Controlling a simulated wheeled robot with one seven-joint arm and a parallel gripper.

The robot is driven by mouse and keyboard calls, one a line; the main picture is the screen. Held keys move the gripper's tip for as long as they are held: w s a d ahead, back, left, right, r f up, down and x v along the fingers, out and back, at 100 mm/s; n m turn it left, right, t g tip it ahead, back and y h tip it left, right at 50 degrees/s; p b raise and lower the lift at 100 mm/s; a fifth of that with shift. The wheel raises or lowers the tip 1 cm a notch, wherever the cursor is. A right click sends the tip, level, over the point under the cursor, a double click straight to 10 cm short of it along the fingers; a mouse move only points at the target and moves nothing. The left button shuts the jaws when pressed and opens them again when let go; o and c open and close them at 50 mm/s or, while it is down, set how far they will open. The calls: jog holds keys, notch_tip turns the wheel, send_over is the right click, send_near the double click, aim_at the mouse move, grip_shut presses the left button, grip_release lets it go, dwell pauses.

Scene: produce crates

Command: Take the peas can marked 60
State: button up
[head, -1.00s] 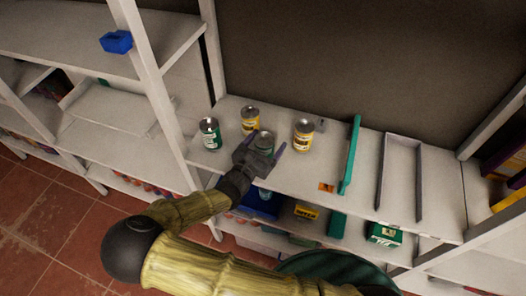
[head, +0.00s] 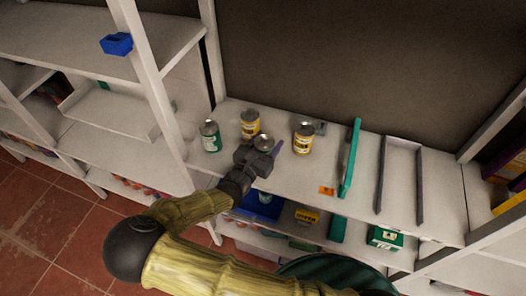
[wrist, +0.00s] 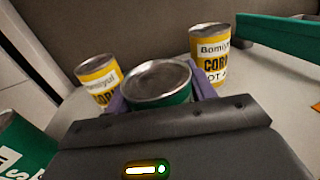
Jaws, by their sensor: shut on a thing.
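A green can (wrist: 165,98) with a bare metal lid is held between the purple fingers of my gripper (wrist: 160,92) in the wrist view. In the head view its lid (head: 263,142) shows just beyond my gripper (head: 264,149), over the white shelf. Its label and any number are hidden. I cannot tell whether it is clear of the shelf. Another green can (head: 210,136) stands to the left, and its tilted-looking side shows at the lower left of the wrist view (wrist: 24,150). No mark 60 is readable.
Yellow corn cans stand close by: one (head: 250,125) behind left, one (head: 303,139) to the right. A teal divider (head: 350,158) and a grey-walled tray (head: 384,170) lie further right. A white post (head: 150,80) rises at the left.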

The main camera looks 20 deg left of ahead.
jog(key=shift+r, duration=0.1)
notch_tip(320, 180, up, 10)
jog(key=shift+f+b, duration=0.1)
jog(key=shift+b, duration=0.35)
jog(key=shift+w, duration=0.1)
dwell(0.6)
